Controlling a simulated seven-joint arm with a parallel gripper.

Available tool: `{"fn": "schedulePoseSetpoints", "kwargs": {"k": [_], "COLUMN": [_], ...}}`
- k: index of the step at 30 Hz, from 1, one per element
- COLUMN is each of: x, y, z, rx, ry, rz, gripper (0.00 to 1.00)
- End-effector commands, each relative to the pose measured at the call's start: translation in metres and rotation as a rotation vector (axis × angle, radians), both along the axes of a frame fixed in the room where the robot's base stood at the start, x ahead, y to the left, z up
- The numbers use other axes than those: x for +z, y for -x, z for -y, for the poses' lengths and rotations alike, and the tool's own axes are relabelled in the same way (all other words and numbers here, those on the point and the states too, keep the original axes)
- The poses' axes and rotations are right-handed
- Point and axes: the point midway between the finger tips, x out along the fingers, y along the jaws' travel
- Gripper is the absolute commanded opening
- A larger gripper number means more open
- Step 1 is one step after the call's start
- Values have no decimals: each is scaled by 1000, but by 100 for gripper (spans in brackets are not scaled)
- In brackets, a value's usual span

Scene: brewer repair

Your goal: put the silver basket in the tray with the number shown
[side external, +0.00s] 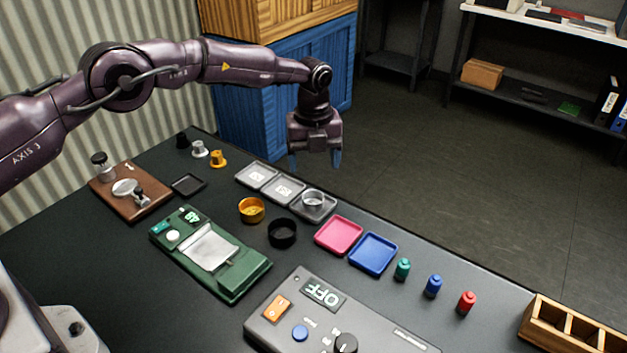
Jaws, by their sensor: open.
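The silver basket (313,197) is a small round metal cup. It sits in the rightmost of three joined grey trays (328,212) near the far edge of the table. The other two trays, the left one (243,181) and the middle one (270,194), are empty and have pale markings on their floors, too small to read surely. The silver basket hides the right tray's marking. My gripper (315,162) is open and empty, with blue fingertips pointing down. It appears above the tray row, near the silver basket and apart from it.
A gold basket (251,210) and a black basket (282,233) stand in front of the trays. A green scale (240,279), pink tray (339,235), blue tray (373,254), grey control box (290,330) and small coloured bottles (433,286) surround them.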

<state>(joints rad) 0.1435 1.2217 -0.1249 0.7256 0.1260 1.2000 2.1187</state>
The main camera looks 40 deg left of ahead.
Motion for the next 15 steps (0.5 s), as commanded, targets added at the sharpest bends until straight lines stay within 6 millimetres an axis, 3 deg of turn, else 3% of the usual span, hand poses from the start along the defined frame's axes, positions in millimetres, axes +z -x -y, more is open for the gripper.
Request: {"fn": "schedulePoseSetpoints", "kwargs": {"k": [6, 15], "x": [28, 34], "y": [0, 0], "z": [0, 0], "rx": [0, 1], "ry": [-1, -1], "rz": [1, -1], "gripper": [75, 75]}}
